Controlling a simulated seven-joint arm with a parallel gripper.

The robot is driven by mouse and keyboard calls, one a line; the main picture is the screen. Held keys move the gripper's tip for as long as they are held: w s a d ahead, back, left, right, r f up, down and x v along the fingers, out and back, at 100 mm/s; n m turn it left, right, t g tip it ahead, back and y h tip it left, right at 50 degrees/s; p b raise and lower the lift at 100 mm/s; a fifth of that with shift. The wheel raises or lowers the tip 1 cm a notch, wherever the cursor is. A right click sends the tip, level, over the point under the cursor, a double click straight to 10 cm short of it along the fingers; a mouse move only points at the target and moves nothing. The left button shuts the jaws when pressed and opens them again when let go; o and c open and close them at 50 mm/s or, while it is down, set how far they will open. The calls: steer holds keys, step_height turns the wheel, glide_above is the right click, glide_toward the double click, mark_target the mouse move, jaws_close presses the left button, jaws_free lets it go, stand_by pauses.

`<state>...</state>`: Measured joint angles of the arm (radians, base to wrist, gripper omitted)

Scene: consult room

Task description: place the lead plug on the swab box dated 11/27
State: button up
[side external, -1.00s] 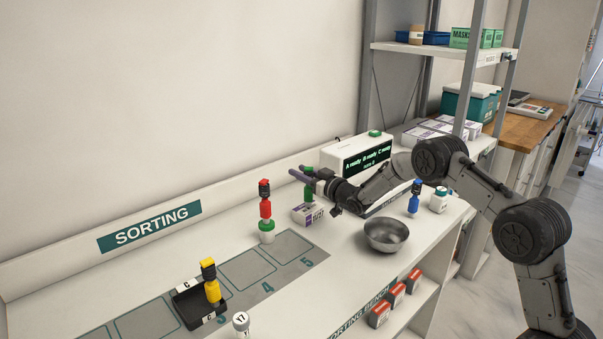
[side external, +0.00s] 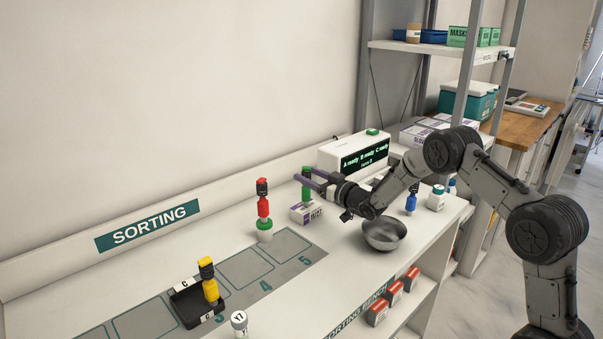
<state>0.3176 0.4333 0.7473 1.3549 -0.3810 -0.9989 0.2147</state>
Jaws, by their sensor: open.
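No label shows which one is the lead plug.
The red piece stands on a green and white round holder (side external: 264,231). The yellow piece is in a black tray (side external: 186,308). A metal bowl (side external: 384,236) sits below my arm. A display unit (side external: 355,155) stands behind. Numbered mat spaces (side external: 248,268) are clear.

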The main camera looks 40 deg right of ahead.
steer(key=shift+s, duration=1.5)
steer(key=shift+a+r, duration=0.1)
steer(key=shift+r, duration=0.25)
steer(key=s+a+r+g+h, duration=0.1)
steer(key=s+a+r+g, duration=0.2)
steer(key=s+r, duration=0.35)
steer(key=s+a+r+g+h, duration=0.1)
steer(key=s+a+r+g, duration=0.2)
steer(key=s+r, duration=0.35)
steer(key=s+a+f+g, duration=0.1)
steer(key=s+a+g, duration=0.1)
steer(key=s, duration=0.8)
steer(key=s+a+f+g+y, duration=0.1)
steer(key=s+a+f+g, duration=0.1)
steer(key=s, duration=0.9)
steer(key=s+a+f+g+y, duration=0.1)
steer(key=s+a+f+g, duration=0.1)
steer(key=s, duration=0.9)
steer(key=shift+s+a+f, duration=0.2)
steer(key=shift+a+f, duration=0.05)
steer(key=shift+a, duration=0.65)
